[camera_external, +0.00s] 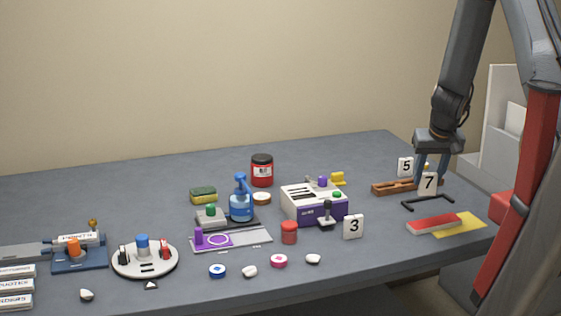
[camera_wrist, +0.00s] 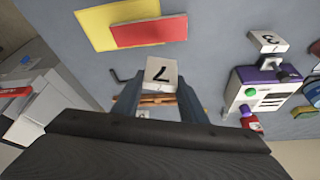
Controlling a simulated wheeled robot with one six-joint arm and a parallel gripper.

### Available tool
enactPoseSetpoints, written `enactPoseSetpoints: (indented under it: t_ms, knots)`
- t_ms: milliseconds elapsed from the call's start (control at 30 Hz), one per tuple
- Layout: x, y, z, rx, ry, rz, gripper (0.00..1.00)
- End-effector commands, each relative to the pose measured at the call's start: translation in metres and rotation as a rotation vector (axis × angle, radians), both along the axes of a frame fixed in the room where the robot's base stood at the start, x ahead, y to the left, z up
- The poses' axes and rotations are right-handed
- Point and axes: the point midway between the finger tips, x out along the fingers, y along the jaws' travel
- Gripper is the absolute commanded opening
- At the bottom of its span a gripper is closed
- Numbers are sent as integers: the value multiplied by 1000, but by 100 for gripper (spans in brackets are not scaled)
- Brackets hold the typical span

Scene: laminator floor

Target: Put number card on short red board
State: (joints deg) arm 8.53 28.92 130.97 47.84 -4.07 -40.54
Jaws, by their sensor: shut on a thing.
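My gripper (camera_external: 431,175) comes down at the right of the table and is shut on a white number card marked 7 (camera_external: 429,184). In the wrist view the card (camera_wrist: 161,72) sits between the two fingers of my gripper (camera_wrist: 160,85). The short red board (camera_external: 435,224) lies flat in front of and below the gripper, partly over a yellow sheet (camera_external: 470,224). In the wrist view the red board (camera_wrist: 150,32) and the yellow sheet (camera_wrist: 95,24) lie beyond the card. Nothing stands on the red board.
Card 5 (camera_external: 405,167) stands by a brown wooden rack (camera_external: 390,188), behind the gripper. A black bracket (camera_external: 428,203) lies behind the red board. Card 3 (camera_external: 353,226) and a white and purple machine (camera_external: 315,205) are to the left. Grey trays (camera_external: 510,140) rise at the right.

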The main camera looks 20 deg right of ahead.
Motion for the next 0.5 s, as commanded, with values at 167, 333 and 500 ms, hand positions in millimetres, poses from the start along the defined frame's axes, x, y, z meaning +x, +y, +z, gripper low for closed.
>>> enactPoseSetpoints:
  t_ms: [167,333,500]
  knots:
    - [-16,-20,19,1,4,-72,16]
    - [-24,-29,24,3,9,-102,16]
    - [-25,-30,16,1,11,-106,16]
